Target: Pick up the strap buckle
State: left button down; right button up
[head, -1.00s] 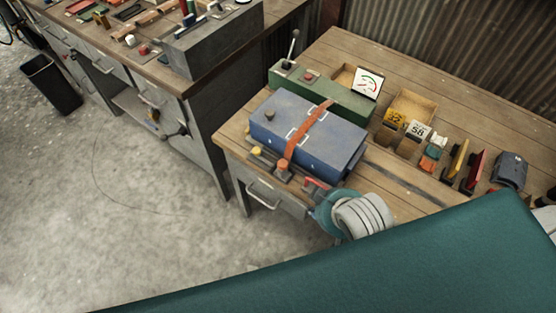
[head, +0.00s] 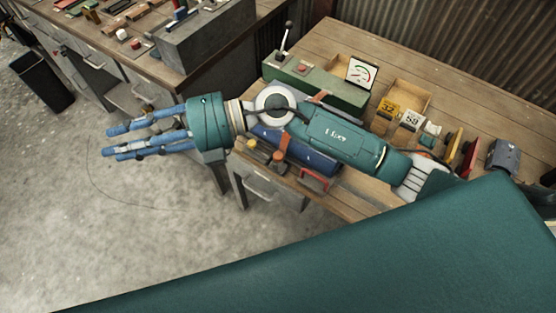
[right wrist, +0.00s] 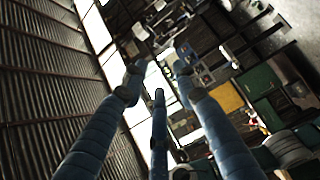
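A blue case (head: 312,158) lies on the wooden workbench, largely hidden behind my right arm. An orange strap (head: 286,141) runs over its front side, with a brown-orange block (head: 279,160) at the strap's lower end. I cannot tell for certain which part is the buckle. My right gripper (head: 114,144) is beyond the bench's left edge, over the floor, well left of the case and touching nothing. Its blue fingers also show in the right wrist view (right wrist: 158,76), spread apart and empty. My left gripper is not in view.
A green box (head: 322,87) with a lever and a gauge (head: 361,73) stand behind the case. Number cards (head: 389,106) and small items line the bench's right side. A red handle (head: 315,181) is at the front edge. Another bench with a grey box (head: 200,42) is at upper left.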

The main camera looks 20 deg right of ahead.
notch_tip(320, 180, down, 8)
jog(key=d+r+n+g+h, duration=0.1)
jog(key=d+n+g+h, duration=0.1)
jog(key=d+h, duration=0.15)
jog(key=m+t+h, duration=0.1)
jog(key=h, duration=1.3)
send_over(278, 155)
notch_tip(278, 155, down, 12)
notch_tip(278, 155, down, 4)
jog(key=shift+f+p, duration=0.15)
jog(key=shift+p, duration=0.6)
jog(key=shift+w+f, duration=0.1)
jog(key=shift+f, duration=0.2)
notch_tip(278, 155, down, 4)
jog(key=shift+f+p, duration=0.1)
jog(key=shift+p, duration=1.15)
jog(key=shift+f, duration=0.6)
grip_shut()
